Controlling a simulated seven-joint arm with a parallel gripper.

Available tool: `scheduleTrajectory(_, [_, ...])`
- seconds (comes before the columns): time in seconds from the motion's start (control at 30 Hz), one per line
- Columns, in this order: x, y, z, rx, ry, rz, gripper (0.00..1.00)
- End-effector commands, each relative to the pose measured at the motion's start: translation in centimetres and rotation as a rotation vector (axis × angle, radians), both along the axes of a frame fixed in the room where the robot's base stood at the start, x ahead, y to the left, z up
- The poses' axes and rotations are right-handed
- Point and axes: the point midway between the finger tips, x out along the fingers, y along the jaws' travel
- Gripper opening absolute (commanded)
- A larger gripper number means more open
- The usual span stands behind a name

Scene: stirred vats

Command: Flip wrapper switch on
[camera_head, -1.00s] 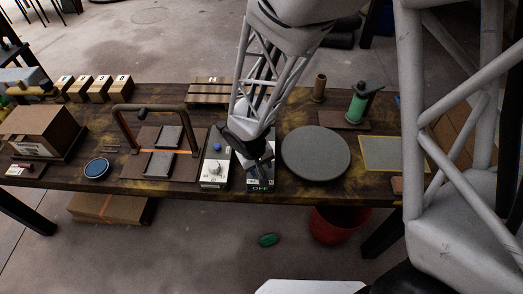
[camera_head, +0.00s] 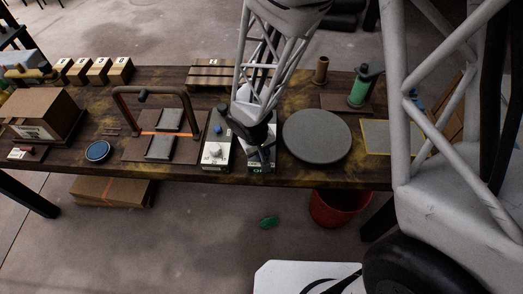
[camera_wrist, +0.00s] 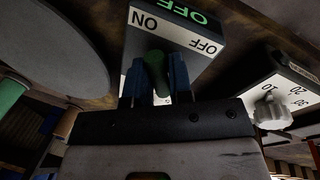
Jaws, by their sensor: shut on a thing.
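The wrapper switch is a box (camera_wrist: 186,62) with printed ON and OFF labels and a short dark green lever (camera_wrist: 155,72). In the wrist view ON is printed at left and OFF at right, and a green display (camera_wrist: 188,10) reads OFF, upside down. In the head view the box (camera_head: 262,168) is mostly hidden under my gripper, and only part of its green characters shows. My gripper (camera_head: 263,158) is over the box. In the wrist view its two blue fingertips (camera_wrist: 157,78) are shut on the lever, one on each side.
A control box with a white knob (camera_head: 214,150) stands close at left. A round grey turntable (camera_head: 317,136) is close at right. A brown arch (camera_head: 150,92) stands farther left over grey plates. The table's front edge is just before the switch box.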

Motion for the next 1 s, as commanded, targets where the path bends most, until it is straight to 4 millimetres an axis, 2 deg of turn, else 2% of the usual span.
scheduleTrajectory(0.17, [0.01,-0.01,0.03,0.000,0.000,0.034,0.00])
scheduleTrajectory(0.6, [-0.02,-0.12,0.04,0.000,0.000,0.284,0.00])
scheduleTrajectory(0.93, [-0.02,-0.11,0.02,0.000,0.000,0.300,0.00])
scheduleTrajectory(0.97, [-0.03,-0.11,0.03,0.000,0.000,0.300,0.23])
scheduleTrajectory(1.0, [-0.02,-0.11,0.03,0.000,0.000,0.300,0.29])
